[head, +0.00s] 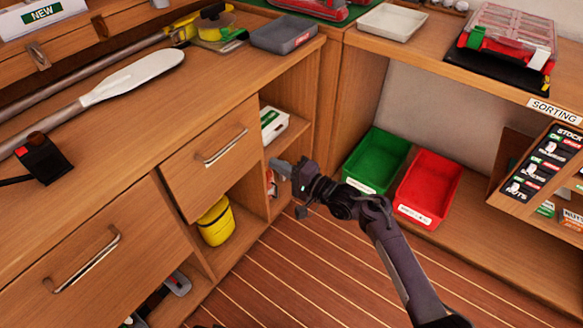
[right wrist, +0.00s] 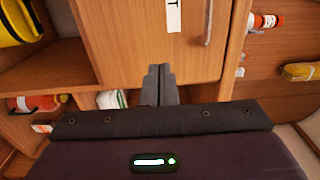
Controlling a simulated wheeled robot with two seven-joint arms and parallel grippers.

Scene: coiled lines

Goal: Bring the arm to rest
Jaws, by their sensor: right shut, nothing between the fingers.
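My right arm (head: 392,250) comes in from the bottom right of the head view and reaches up and left. My right gripper (head: 280,167) is in front of the open shelves at the cabinet corner. In the right wrist view its two grey fingers (right wrist: 159,84) are together, with nothing held. They point toward a wooden cabinet door (right wrist: 140,40), and I cannot tell how close they are to it. My left gripper is in neither view.
A green bin (head: 377,160) and a red bin (head: 428,188) stand right of the gripper. A drawer (head: 210,155) with a metal handle is left, with a yellow container (head: 215,222) below. The striped floor (head: 280,280) beneath is clear.

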